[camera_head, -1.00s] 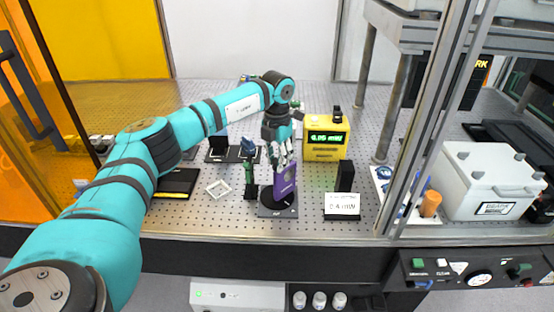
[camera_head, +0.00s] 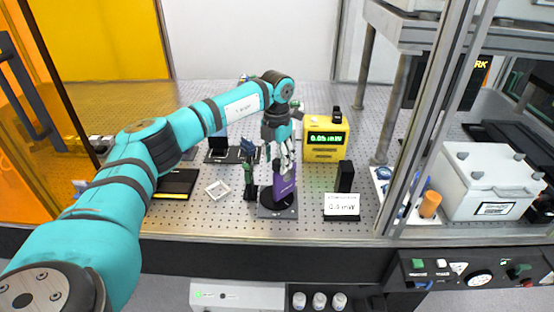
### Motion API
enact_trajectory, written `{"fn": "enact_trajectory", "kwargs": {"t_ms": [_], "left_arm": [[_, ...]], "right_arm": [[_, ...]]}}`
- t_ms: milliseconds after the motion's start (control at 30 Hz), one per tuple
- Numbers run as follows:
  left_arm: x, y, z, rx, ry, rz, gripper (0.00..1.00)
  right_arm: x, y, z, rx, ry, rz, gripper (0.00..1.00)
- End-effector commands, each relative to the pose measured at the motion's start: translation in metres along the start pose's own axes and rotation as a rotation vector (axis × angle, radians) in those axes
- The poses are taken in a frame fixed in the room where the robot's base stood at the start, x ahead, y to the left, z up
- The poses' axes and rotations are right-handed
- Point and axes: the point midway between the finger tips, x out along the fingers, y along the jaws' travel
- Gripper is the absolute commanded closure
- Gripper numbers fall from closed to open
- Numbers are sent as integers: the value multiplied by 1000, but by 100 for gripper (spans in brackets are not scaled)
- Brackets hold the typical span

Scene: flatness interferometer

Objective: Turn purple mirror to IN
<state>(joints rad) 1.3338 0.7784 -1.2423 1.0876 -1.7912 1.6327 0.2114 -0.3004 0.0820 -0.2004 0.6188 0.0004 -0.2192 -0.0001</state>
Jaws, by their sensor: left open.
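The purple mirror (camera_head: 284,188) stands upright on a black round turning base (camera_head: 277,207) near the front middle of the perforated table. My left gripper (camera_head: 283,168) points down at the mirror's top edge and is open. Its fingers overlap the upper part of the mirror, and I cannot tell whether they touch it. Any IN marking on the base is too small to read. My right gripper is not in view.
A yellow meter (camera_head: 325,139) reading about 0.05 mW stands behind right. A white card (camera_head: 342,205) and black block (camera_head: 345,177) are to the right. A dark green post (camera_head: 249,178) stands close left. A white square frame (camera_head: 217,190) lies further left.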

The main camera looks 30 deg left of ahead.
Motion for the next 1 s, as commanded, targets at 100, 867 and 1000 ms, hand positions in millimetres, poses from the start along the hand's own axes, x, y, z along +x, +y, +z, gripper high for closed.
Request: {"fn": "enact_trajectory", "kwargs": {"t_ms": [100,867,1000], "left_arm": [[-15,0,1,0,-4,0,50],[-118,0,1,-1,-2,-1,50],[-118,0,1,0,-2,-1,50]], "right_arm": [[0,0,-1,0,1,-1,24],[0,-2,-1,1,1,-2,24],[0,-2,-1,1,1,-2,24]]}}
